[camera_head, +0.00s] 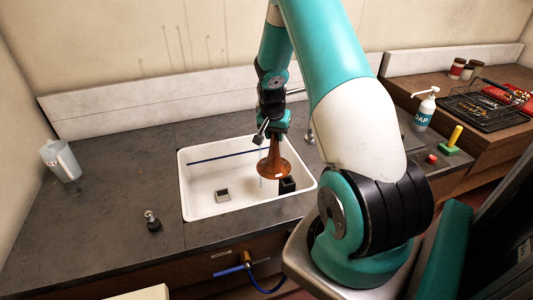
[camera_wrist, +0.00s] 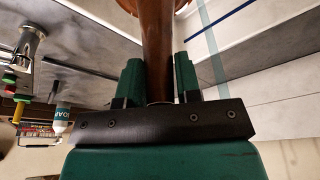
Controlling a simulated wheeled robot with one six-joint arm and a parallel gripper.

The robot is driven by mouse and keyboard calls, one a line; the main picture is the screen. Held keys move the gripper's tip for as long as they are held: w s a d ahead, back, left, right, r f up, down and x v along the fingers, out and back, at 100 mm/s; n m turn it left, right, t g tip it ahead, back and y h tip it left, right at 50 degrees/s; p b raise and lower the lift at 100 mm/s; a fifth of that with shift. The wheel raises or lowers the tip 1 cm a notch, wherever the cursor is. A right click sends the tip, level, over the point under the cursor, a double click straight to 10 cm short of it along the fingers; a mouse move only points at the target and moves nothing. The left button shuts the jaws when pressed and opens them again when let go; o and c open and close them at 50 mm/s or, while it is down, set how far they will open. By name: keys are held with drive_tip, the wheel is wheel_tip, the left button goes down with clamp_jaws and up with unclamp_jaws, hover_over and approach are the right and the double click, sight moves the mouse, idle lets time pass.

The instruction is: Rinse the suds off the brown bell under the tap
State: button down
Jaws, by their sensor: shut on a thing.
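The brown bell (camera_head: 273,165) hangs over the white sink (camera_head: 190,186), wide end down and narrow end up. My gripper (camera_head: 273,132) is shut on its narrow neck. In the wrist view the neck of the bell (camera_wrist: 157,50) stands between the two green fingers of my gripper (camera_wrist: 160,85). A thin pale stream shows just left of the bell's rim. The tap (camera_head: 309,136) stands at the sink's right rim, and it shows at the upper left of the wrist view (camera_wrist: 30,40). I cannot make out suds on the bell.
A small grey block (camera_head: 222,195) and a dark block (camera_head: 287,185) are in the sink. A clear jug (camera_head: 61,160) and a small dark object (camera_head: 152,221) stand on the left counter. A soap bottle (camera_head: 425,110) and a yellow-handled green brush (camera_head: 452,140) stand at right.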

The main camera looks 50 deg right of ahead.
drive_tip(key=shift+s+a, duration=0.35)
drive_tip(key=shift+s, duration=0.45)
drive_tip(key=shift+s+a, duration=0.3)
drive_tip(key=shift+s, duration=0.55)
drive_tip(key=shift+s+a, duration=0.35)
drive_tip(key=shift+s, duration=0.45)
drive_tip(key=s+a+r+p, duration=0.1)
drive_tip(key=s+r+p, duration=0.1)
drive_tip(key=s+r, duration=0.2)
drive_tip(key=shift+s+a, duration=0.35)
